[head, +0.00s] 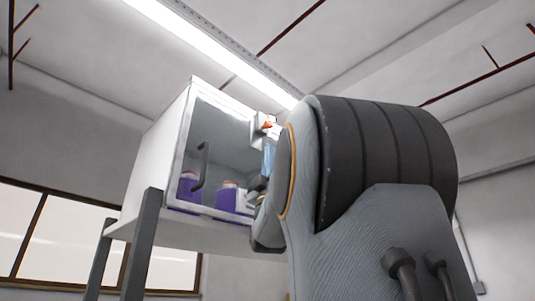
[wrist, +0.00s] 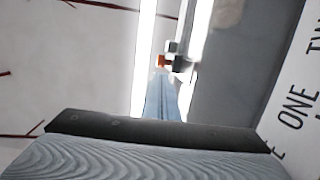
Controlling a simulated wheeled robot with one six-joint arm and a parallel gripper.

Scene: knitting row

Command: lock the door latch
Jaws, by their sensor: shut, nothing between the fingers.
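The door (head: 222,135) is a glass panel on the front of a white cabinet (head: 152,150), with a dark vertical handle (head: 201,165). It looks flush with the cabinet front. The latch (head: 259,128), a small grey block with an orange part, sits near the top right of the door. It also shows in the wrist view (wrist: 174,57), top centre. My gripper (head: 268,150) has light blue fingers, shut and empty, just below the latch. In the wrist view the fingertips (wrist: 160,76) end close to the orange part; I cannot tell whether they touch it.
Purple containers (head: 227,197) stand inside behind the glass. The cabinet rests on dark legs (head: 144,240). My arm hides the cabinet's right side in the head view. A white panel with black lettering (wrist: 297,105) lies at the right of the wrist view. Windows (head: 60,245) are behind.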

